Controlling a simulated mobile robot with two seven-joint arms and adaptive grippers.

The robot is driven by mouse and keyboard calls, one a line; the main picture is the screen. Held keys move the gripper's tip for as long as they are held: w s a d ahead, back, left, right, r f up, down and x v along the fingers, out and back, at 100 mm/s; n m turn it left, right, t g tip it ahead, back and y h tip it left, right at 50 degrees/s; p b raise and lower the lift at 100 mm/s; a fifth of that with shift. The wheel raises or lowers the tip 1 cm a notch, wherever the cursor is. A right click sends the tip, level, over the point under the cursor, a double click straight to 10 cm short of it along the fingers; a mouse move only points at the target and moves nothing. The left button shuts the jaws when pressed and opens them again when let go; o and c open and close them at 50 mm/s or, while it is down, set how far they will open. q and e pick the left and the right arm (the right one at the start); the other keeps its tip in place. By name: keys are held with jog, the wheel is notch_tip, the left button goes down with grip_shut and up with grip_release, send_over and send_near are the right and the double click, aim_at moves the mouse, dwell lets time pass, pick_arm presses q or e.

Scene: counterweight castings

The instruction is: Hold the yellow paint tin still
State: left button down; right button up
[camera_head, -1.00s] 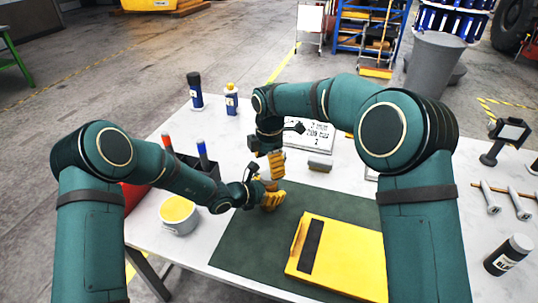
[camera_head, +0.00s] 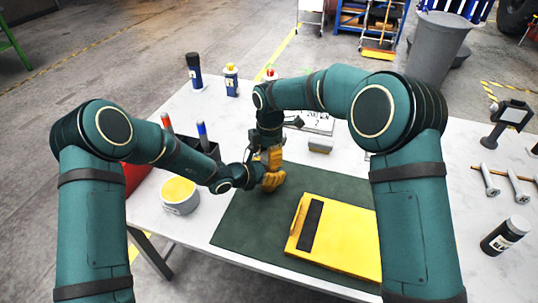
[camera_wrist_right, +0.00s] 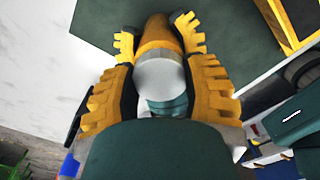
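A pale grey tin (camera_head: 181,198) with a yellow top stands upright at the table's left, apart from both grippers. My right gripper (camera_head: 271,158) points down over the green mat. My left gripper (camera_head: 273,180) reaches in from the left, and its yellow fingers are just below the right ones. In the right wrist view the right gripper's fingers (camera_wrist_right: 157,40) stand apart on either side of a pale round face (camera_wrist_right: 160,74) with an orange-yellow part beyond it. I cannot tell whether this is a held thing or part of my left gripper. The grippers hide each other's fingertips.
A yellow board (camera_head: 345,240) with a dark strip lies on the green mat (camera_head: 240,228). A dark holder with markers (camera_head: 202,137) stands behind the tin. Cans (camera_head: 194,72) stand at the back. A black can (camera_head: 505,236) and metal rods (camera_head: 489,180) are at the right.

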jog(key=m, duration=0.6)
jog(key=shift+m, duration=0.4)
jog(key=o, duration=1.2)
jog(key=shift+o, duration=0.2)
jog(key=shift+r, duration=2.3)
jog(key=shift+o, duration=0.2)
